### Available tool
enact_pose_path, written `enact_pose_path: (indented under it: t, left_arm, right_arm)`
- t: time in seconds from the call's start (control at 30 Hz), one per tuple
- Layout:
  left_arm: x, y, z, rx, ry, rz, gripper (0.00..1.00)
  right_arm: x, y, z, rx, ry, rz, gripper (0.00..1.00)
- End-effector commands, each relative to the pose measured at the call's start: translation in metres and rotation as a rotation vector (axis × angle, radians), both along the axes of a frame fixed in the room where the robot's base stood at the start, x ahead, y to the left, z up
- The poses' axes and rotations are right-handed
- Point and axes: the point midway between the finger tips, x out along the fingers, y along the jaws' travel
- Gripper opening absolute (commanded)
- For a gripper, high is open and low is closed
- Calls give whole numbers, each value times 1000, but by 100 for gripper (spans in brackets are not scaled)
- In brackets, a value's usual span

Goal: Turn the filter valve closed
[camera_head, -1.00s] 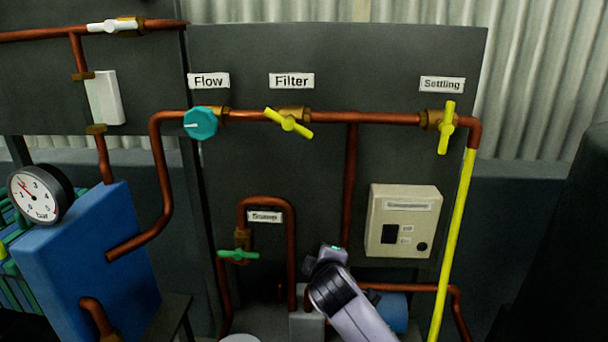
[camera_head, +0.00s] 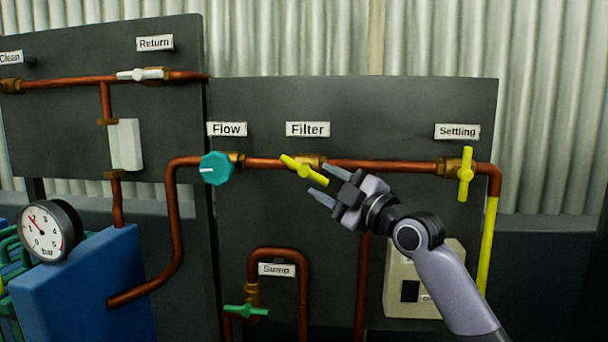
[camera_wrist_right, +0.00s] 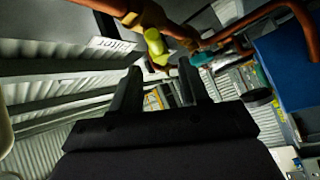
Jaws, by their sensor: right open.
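The filter valve has a yellow handle (camera_head: 304,170) on a brass body in the copper pipe, below the "Filter" label (camera_head: 307,129). The handle lies slanted, its left end higher than its right. My right gripper (camera_head: 322,182) is open and empty, with its fingertips just at the right of the handle in the head view. In the right wrist view the yellow handle (camera_wrist_right: 156,48) is ahead of and slightly above the open fingers (camera_wrist_right: 160,85), apart from them in the picture. My left gripper is not in view.
The teal flow knob (camera_head: 215,168) is left of the filter valve on the same pipe. The yellow settling valve (camera_head: 466,174) is to the right, upright. A green valve handle (camera_head: 246,311), a beige box (camera_head: 398,290) and a pressure gauge (camera_head: 47,231) are lower down.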

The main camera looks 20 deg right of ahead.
Motion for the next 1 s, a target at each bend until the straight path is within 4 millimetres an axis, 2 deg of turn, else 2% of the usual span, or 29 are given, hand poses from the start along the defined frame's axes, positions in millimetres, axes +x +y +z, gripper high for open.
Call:
enact_pose_path:
  t: [0.17,0.6,1.0]
  left_arm:
    - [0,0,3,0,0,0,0]
    - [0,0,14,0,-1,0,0]
    - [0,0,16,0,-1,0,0]
  right_arm:
    - [9,2,6,0,-6,-1,45]
    - [55,20,15,-1,-4,-1,45]
    - [66,25,16,-2,-4,-1,45]
